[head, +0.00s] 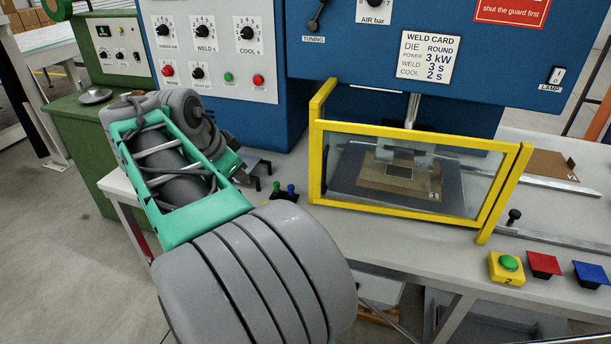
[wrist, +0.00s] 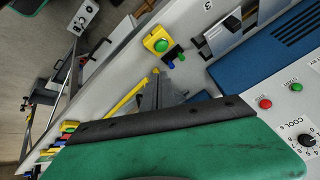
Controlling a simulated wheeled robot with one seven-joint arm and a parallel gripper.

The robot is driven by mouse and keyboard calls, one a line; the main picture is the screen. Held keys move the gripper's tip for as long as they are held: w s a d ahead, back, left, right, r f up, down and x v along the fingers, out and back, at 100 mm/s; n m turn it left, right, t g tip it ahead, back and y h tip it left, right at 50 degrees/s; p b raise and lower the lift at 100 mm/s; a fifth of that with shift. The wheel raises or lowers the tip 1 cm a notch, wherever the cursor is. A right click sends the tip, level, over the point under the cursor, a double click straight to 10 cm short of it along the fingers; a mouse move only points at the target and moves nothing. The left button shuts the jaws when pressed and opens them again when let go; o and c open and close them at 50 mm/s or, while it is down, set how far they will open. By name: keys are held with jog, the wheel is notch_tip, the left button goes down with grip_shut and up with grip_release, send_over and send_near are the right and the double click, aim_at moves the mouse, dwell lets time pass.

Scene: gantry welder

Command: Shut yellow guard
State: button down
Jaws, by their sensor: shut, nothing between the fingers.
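The yellow guard (head: 413,133) is a yellow frame with a clear pane. In the head view it stands upright across the front of the weld station, its left bar reaching back toward the blue press. Through the pane I see a die plate (head: 343,172) with a tan card on it. My gripper (wrist: 157,88) shows in the wrist view as grey fingers, shut and empty, beyond my green hand. It is to the left of the guard and apart from it.
A yellow button box (head: 507,268) with red and blue blocks sits at the bench's front right. Green and blue pegs (head: 285,191) stand left of the guard. Another yellow button box (wrist: 157,40) shows in the wrist view. A control panel (head: 208,50) rises behind my arm.

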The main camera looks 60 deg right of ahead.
jog(key=s+d+m+g, duration=0.3)
jog(key=s+d+m, duration=0.5)
jog(key=m, duration=0.2)
jog(key=s+d+f, duration=0.1)
jog(key=d+f, duration=0.5)
jog(key=d, duration=0.3)
jog(key=shift+s+d+f, duration=0.3)
jog(key=shift+s, duration=0.05)
